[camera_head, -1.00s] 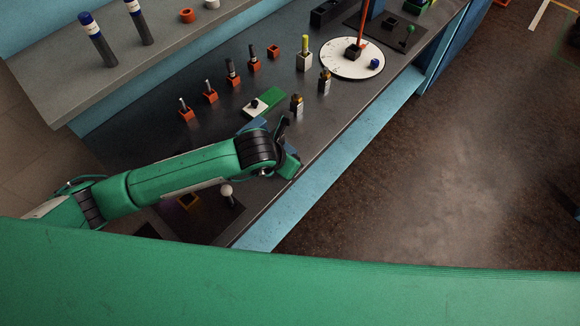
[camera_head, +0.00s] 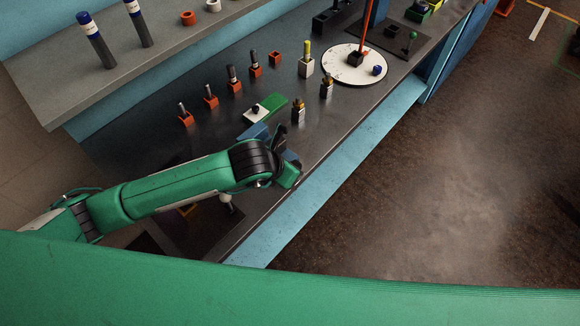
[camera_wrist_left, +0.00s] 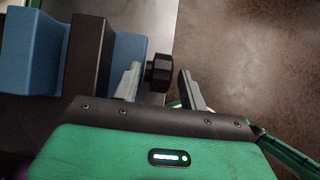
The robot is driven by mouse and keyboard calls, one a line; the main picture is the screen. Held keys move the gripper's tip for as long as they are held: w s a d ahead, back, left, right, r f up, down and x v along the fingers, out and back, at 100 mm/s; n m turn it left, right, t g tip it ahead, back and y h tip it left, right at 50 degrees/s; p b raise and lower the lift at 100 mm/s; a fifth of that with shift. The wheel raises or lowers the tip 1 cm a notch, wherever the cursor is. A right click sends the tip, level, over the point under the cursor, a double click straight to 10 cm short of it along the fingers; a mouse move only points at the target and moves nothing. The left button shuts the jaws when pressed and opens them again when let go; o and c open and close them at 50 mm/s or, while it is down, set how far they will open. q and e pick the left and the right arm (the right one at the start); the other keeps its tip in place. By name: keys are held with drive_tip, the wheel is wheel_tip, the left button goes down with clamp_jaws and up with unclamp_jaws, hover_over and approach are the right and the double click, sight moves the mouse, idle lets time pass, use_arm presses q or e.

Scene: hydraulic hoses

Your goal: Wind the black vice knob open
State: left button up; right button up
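The black vice knob (camera_wrist_left: 158,74) is a faceted dark knob at the end of the vice, in the left wrist view. The vice (camera_wrist_left: 88,50) has blue blocks with a dark jaw between them; part of its blue body also shows in the head view (camera_head: 256,133). My left gripper (camera_wrist_left: 160,72) is open, with one grey finger on each side of the knob. A gap shows between the knob and the right finger; the left finger is very close to it, and contact is unclear. In the head view my left wrist hides the knob. My right gripper is not in view.
A green and white block (camera_head: 265,108) and a dark-topped fitting (camera_head: 298,110) stand close beyond my left gripper. A white-balled lever (camera_head: 227,198) stands near my forearm. Several orange holders and a white round dial (camera_head: 340,70) are farther along the bench.

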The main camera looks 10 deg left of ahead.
use_arm(q)
drive_tip(key=b+v, duration=0.3)
drive_tip(key=v, duration=1)
drive_tip(key=shift+s+a+r, duration=0.15)
drive_tip(key=shift+r, duration=0.2)
